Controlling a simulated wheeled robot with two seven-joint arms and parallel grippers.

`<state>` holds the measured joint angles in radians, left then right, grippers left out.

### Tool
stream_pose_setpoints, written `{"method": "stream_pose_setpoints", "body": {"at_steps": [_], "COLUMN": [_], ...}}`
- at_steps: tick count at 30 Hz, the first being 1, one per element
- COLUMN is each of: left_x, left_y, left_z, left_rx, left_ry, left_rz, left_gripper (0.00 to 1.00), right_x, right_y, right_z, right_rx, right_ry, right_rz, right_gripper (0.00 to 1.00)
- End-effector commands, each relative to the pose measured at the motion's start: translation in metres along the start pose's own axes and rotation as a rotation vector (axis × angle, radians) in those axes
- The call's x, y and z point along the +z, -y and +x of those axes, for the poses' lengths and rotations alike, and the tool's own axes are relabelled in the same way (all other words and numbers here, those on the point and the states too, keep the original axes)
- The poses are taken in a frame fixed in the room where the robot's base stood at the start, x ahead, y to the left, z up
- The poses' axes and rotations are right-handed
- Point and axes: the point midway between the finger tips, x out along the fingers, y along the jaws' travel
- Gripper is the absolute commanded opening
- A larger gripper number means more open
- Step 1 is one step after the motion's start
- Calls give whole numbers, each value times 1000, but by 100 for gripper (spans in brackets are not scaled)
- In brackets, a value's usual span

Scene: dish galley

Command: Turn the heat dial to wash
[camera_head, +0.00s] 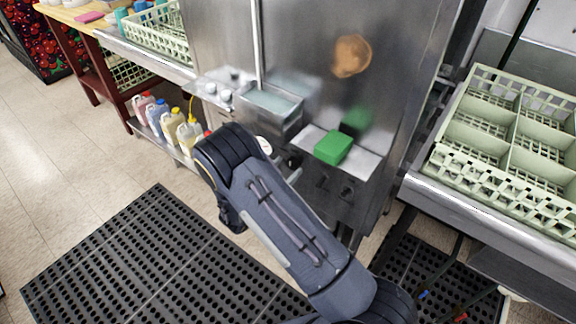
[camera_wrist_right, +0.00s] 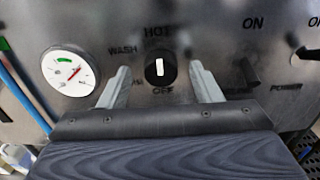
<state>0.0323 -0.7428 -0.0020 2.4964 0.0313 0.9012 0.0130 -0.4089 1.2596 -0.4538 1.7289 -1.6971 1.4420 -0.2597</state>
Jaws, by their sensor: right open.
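The heat dial (camera_wrist_right: 160,68) is a round black knob with a white mark, on the steel machine front. HOT is printed above it, WASH to its upper left and OFF below. The white mark stands about upright, in line with HOT and OFF; which end is its pointer I cannot tell. My right gripper (camera_wrist_right: 160,72) is open, with one finger on each side of the dial and a gap on both sides. In the head view my own arm hides most of this gripper. My left gripper is not in view.
A round gauge (camera_wrist_right: 70,70) with a red needle sits left of the dial. Switches marked ON and POWER are on the right. A green block (camera_head: 332,148) lies on a small steel ledge above the panel. A dish rack (camera_head: 500,185) stands at the right.

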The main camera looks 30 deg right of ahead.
Motion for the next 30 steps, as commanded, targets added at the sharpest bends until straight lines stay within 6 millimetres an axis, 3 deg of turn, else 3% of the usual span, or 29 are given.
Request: {"method": "stream_pose_setpoints", "body": {"at_steps": [5,13,23,30], "left_x": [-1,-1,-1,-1], "left_y": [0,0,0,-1], "left_z": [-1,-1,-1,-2], "left_rx": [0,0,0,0], "left_ry": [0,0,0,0], "left_rz": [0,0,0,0], "left_gripper": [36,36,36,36], "right_x": [0,0,0,0], "right_y": [1,1,1,1], "right_z": [13,14,14,13], "right_rx": [-2,-1,-2,-2], "right_ry": [0,0,-1,-1], "right_rz": [-1,0,0,-21], "right_gripper": [58,57,15,15]}}
